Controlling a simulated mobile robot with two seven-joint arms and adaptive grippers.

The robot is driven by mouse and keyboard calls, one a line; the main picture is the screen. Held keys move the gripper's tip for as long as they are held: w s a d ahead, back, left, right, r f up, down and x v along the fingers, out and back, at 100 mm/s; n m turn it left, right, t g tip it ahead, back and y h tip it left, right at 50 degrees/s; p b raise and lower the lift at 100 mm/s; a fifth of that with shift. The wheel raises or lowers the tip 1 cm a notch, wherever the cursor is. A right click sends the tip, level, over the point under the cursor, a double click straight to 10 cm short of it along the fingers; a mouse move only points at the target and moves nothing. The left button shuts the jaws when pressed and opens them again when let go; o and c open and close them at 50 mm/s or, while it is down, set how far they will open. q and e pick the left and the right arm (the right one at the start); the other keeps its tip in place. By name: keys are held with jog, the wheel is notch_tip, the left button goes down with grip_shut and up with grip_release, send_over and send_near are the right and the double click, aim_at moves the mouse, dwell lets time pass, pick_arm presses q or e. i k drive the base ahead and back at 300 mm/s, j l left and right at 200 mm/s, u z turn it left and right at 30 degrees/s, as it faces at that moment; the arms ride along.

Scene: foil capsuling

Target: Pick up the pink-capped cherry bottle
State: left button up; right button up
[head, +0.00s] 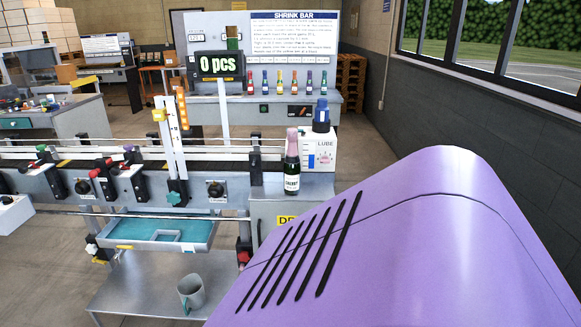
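The pink-capped cherry bottle (292,163) stands upright on the grey cabinet top (318,187) at the right end of the conveyor. It has a dark green body, a white label and a pink foil cap. Neither of my grippers is in the head view. A large purple, slotted surface fills the lower right and hides what lies behind it. Nothing is seen touching the bottle.
A white LUBE container (319,150) with a blue-topped bottle (322,115) stands just behind and right of the cherry bottle. The conveyor (130,168) runs left, with clamps and knobs. Several coloured bottles line the back bench.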

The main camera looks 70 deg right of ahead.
aim_at(292, 168)
jog(key=z, duration=2.4)
